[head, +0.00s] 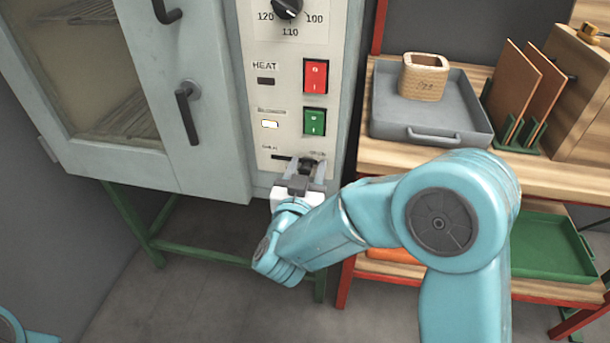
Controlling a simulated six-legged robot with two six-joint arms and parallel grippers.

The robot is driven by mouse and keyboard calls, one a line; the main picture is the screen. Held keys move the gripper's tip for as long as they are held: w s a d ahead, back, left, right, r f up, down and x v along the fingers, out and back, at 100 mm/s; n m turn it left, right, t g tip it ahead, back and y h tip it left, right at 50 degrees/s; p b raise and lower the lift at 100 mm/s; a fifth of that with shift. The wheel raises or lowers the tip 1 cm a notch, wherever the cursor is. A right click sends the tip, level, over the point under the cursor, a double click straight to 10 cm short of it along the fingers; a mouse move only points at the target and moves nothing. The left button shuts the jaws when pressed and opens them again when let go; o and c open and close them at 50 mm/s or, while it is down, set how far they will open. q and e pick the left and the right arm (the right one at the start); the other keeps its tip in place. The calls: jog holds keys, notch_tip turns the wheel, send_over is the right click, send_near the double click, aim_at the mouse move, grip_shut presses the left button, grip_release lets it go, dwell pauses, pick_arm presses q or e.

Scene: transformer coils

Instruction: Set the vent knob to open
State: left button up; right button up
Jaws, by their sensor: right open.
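The oven's control panel (290,95) fills the middle top of the head view. The vent knob sits low on the panel, beside a dark slot mark (283,157), and is mostly hidden by my right gripper. My right gripper (312,163) is open, with its fingers at the knob's place. I cannot tell whether the fingers touch the knob or which way it points. Of my left arm, only a small blue part shows at the bottom left corner; its gripper is out of view.
Above are the temperature dial (287,6), a red switch (315,76) and a green switch (314,121). The oven door handle (187,110) is to the left. A green tray (548,247) is below.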

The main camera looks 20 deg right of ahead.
jog(key=p+v, duration=0.2)
jog(key=v, duration=1.4)
jog(key=shift+s, duration=0.1)
